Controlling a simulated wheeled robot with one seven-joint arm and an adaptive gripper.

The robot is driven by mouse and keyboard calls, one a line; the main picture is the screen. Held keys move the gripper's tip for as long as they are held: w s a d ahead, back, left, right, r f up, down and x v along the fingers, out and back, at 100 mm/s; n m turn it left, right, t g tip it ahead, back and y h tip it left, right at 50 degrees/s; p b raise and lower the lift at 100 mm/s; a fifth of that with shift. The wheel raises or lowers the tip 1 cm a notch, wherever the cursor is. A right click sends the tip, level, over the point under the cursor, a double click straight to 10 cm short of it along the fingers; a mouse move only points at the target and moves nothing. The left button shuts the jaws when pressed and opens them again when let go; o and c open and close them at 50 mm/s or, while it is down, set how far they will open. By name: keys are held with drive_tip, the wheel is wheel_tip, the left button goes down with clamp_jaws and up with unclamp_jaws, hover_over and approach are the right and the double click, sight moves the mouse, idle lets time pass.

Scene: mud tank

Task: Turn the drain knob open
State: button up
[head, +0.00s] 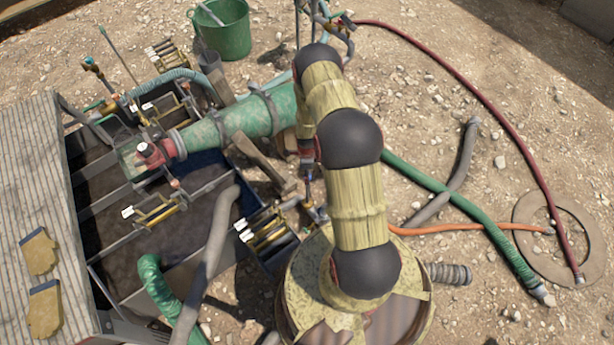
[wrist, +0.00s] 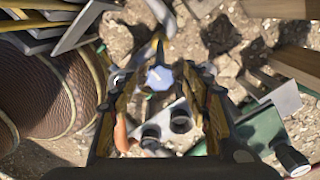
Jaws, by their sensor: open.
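My gripper (wrist: 161,86) shows in the wrist view with its two jagged fingers spread apart. A blue lobed knob (wrist: 160,77), which looks like the drain knob, lies between the fingertips in that view. I see no finger touching it, but its depth relative to the fingers is hard to tell. White and dark fittings (wrist: 178,120) show between the fingers, nearer the palm side of the picture. In the head view my gripper (head: 308,168) points down beside the arm, partly hidden by it, above small blue and brass fittings (head: 311,205).
A rack of brass-handled tools (head: 268,236) and a wooden beam (head: 262,163) stand close left of the gripper. A large green pipe (head: 240,118) runs behind. Stony ground (head: 450,90) is open at right, crossed by hoses.

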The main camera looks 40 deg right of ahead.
drive_tip(key=shift+f, duration=0.6)
drive_tip(key=c, duration=0.4)
drive_tip(key=c, duration=0.7)
drive_tip(key=shift+c, duration=0.3)
